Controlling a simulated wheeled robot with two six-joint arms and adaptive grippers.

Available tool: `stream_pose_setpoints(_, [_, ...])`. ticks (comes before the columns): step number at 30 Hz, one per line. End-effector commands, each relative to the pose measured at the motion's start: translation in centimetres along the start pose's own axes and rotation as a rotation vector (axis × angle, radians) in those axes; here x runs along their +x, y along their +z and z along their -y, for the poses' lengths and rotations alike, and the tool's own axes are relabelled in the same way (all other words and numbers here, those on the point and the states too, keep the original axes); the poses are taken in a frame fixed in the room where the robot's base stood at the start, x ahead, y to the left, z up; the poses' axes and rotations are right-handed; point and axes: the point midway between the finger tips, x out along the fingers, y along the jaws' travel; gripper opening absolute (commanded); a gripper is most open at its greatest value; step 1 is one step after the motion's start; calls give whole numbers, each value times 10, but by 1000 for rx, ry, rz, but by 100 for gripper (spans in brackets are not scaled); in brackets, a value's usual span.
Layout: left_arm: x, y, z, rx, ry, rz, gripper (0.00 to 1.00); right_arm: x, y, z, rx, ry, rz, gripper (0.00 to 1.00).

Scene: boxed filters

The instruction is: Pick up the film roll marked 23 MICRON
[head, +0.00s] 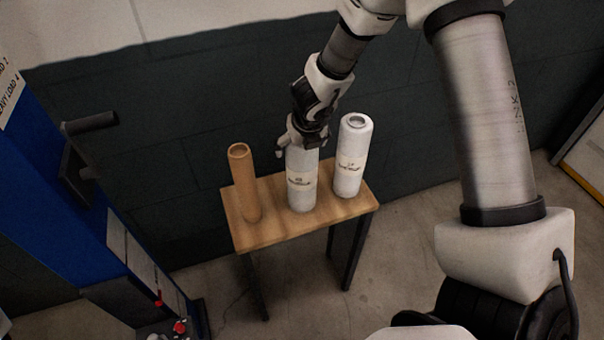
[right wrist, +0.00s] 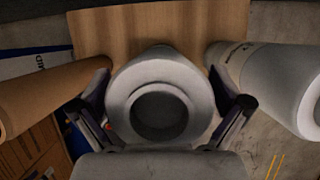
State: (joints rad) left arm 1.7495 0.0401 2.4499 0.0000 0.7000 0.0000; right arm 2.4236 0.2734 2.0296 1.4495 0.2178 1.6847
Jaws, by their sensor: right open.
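Two white film rolls stand upright on a small wooden table (head: 270,232), the middle roll (head: 301,192) and the right roll (head: 353,158). Both carry a cream label whose writing is too small to read for sure. My right gripper (head: 303,142) is over the top of the middle roll, pointing down. In the right wrist view its open fingers lie on either side of this roll's hollow end (right wrist: 158,82); whether they touch it I cannot tell. My left gripper is not in view.
A brown cardboard tube (head: 244,185) stands left of the middle roll; both neighbours are close to it. A dark wall (head: 180,150) is behind the table. A blue machine frame (head: 60,165) with a red button stands at left.

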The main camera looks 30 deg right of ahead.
Motion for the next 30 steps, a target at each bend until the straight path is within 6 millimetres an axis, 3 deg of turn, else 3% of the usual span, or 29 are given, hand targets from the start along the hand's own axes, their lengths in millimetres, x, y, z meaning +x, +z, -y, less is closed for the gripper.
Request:
stream_pose_setpoints(5, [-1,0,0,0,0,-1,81,-1,0,0,-1,0,0,96])
stream_pose_setpoints(12, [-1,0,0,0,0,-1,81,-1,0,0,-1,-1,0,12])
stream_pose_setpoints(23, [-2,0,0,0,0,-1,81,-2,1,0,-1,-1,0,11])
stream_pose_setpoints(30, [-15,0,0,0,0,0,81,-18,8,0,1,-1,0,10])
